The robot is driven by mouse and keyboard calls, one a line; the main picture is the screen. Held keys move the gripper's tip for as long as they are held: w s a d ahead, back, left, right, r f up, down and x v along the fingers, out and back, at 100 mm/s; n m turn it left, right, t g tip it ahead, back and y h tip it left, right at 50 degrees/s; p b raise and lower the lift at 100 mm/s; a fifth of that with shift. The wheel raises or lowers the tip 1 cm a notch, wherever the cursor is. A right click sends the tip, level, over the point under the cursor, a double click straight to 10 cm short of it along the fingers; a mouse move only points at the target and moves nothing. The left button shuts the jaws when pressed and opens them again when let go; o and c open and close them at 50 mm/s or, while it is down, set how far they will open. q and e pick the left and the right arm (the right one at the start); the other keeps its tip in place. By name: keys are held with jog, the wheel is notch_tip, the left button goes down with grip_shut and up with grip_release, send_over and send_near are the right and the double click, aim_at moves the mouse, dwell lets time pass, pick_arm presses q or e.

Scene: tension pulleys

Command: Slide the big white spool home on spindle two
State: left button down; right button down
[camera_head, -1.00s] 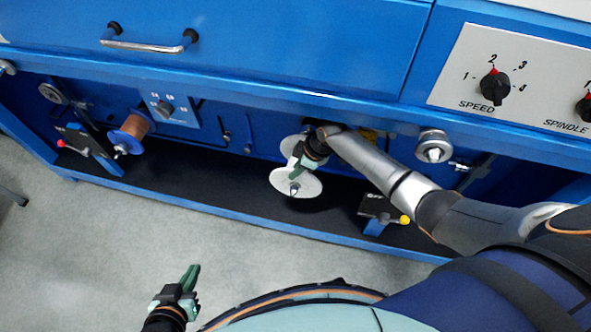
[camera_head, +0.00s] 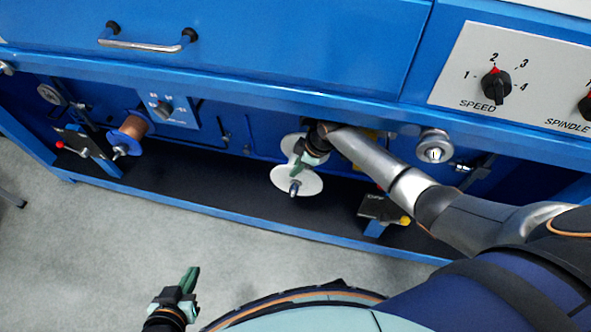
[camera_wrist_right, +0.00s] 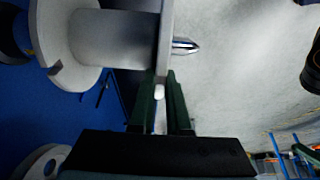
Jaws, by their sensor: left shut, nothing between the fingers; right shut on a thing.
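The big white spool (camera_head: 312,181) sits around a spindle low on the blue machine, and the spindle's metal tip (camera_head: 294,188) sticks out of its front flange. In the right wrist view the spool's hub (camera_wrist_right: 112,38) and both flanges show, with the pointed tip (camera_wrist_right: 185,46) beyond the outer flange. My right gripper (camera_head: 298,168) is shut on the rim of that flange; its green fingers (camera_wrist_right: 160,100) pinch it from both sides. How far the back flange is from the panel cannot be told. My left gripper (camera_head: 192,272) is shut and empty, low over the floor.
A copper-coloured spool with a blue flange (camera_head: 131,137) is on another spindle to the left. A lever with a yellow knob (camera_head: 405,221) stands right of the white spool, and one with a red knob (camera_head: 60,145) at far left. The blue ledge overhangs the spindles.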

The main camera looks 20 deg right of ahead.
jog(key=shift+w+d+b, duration=0.5)
jog(key=shift+w+b, duration=0.05)
jog(key=shift+w, duration=0.25)
jog(key=shift+w+f, duration=0.1)
dwell(0.6)
jog(key=shift+w+d+b, duration=0.45)
jog(key=shift+w+b, duration=0.15)
jog(key=shift+b, duration=0.15)
jog(key=shift+w+d, duration=0.1)
jog(key=shift+w, duration=0.05)
jog(key=shift+w+d, duration=0.1)
jog(key=shift+d, duration=0.05)
